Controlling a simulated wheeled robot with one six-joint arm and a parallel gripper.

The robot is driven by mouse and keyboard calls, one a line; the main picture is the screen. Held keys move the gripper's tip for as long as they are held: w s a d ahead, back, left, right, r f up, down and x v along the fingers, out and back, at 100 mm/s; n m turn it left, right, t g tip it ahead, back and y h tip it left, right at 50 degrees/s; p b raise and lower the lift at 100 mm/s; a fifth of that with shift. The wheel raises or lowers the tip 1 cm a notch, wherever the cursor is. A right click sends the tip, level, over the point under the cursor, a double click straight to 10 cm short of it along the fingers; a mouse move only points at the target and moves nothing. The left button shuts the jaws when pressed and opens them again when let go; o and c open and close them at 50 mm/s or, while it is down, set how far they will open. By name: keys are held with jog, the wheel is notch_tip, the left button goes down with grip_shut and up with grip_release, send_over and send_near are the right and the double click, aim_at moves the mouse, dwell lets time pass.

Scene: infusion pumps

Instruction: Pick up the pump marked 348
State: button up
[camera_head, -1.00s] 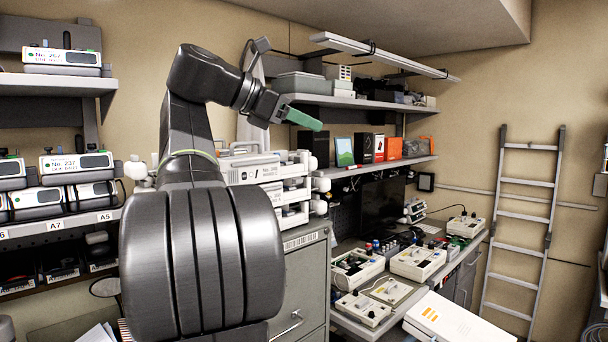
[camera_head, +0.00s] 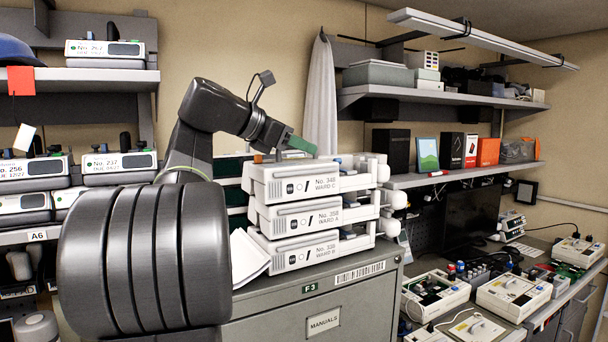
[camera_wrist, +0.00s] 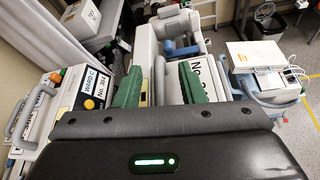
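The pump marked No. 348, WARD C (camera_head: 312,183), is a white box with a handle on top of a stack of three pumps on the filing cabinet. Under it are pump No. 358 (camera_head: 300,217) and pump No. 338 (camera_head: 303,252). My gripper (camera_head: 301,146) has green fingers and appears just above the top pump in the head view; the exact gap is unclear. In the wrist view my gripper (camera_wrist: 160,85) has its fingers apart, with white pump parts beyond and between them. A label reading "No." is partly hidden by the right finger there.
The grey cabinet (camera_head: 310,308) carries the stack, with papers (camera_head: 249,256) leaning beside it. A pump labelled WARD C (camera_wrist: 88,97) lies left in the wrist view. Shelf pumps (camera_head: 120,162) stand at left. A wall shelf (camera_head: 430,98) hangs at right above the bench.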

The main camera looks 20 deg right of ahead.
jog(key=shift+w+d+f, duration=0.1)
jog(key=shift+w+d, duration=0.05)
jog(key=shift+d, duration=0.05)
grip_shut()
dwell(1.2)
